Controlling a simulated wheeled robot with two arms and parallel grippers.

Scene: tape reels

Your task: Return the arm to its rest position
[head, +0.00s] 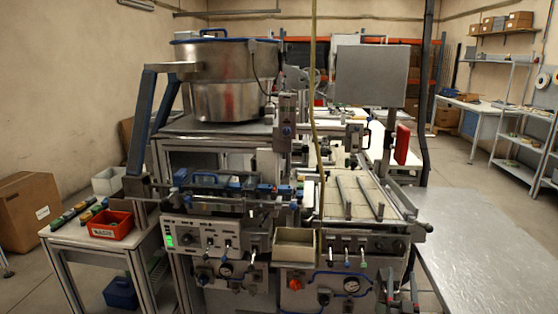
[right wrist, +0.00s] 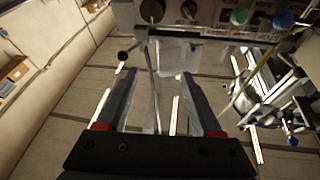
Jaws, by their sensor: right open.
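My right gripper (head: 401,285) shows at the bottom of the head view, in front of the machine's lower right side. In the right wrist view its two dark fingers (right wrist: 161,80) stand apart with nothing held between them. Beyond them are the floor and the control panel (right wrist: 215,18) of the machine, with knobs along it. My left gripper is in neither view. I cannot make out any tape reel clearly.
The machine (head: 210,240) with a large metal bowl (head: 225,75) fills the middle. A side table (head: 75,240) with a red bin (head: 110,225) stands left. A grey table (head: 480,240) lies right of the gripper. A cardboard box (head: 28,210) is far left.

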